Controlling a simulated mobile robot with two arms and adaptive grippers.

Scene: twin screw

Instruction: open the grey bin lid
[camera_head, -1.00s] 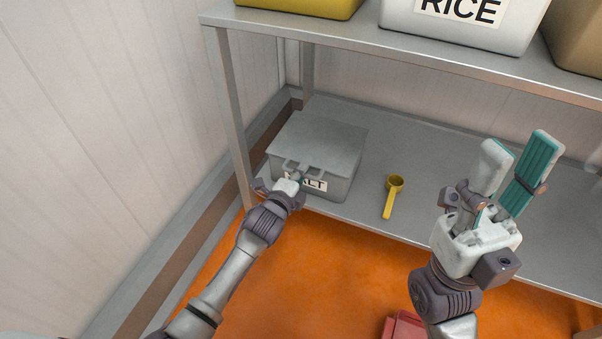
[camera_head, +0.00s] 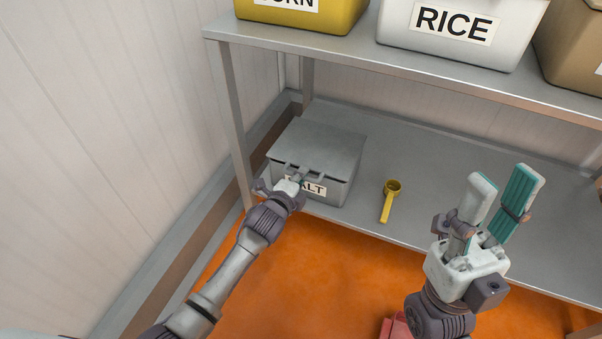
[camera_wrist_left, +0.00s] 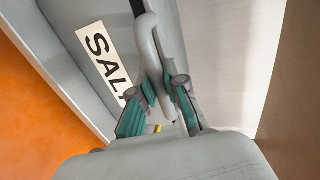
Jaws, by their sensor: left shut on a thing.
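The grey bin (camera_head: 337,188) with a SALT label stands on the lower shelf. Its flat grey lid (camera_head: 318,145) lies over the top, and I cannot tell whether its front edge is slightly raised. My left gripper (camera_head: 298,182) is at the front of the bin, shut on the lid's handle (camera_wrist_left: 149,45). In the left wrist view its green-padded fingers (camera_wrist_left: 161,92) sit at the handle, beside the label. The gripper partly covers the label in the head view. My right gripper (camera_head: 501,195) is open and empty, with its fingers pointing up, right of the bin.
A yellow scoop (camera_head: 390,200) lies on the lower shelf (camera_head: 430,165) right of the bin. The upper shelf edge (camera_head: 400,70) is above, carrying yellow, white RICE (camera_head: 455,30) and tan bins. A wall (camera_head: 110,120) is at left. A red object (camera_head: 396,327) is below on the orange floor.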

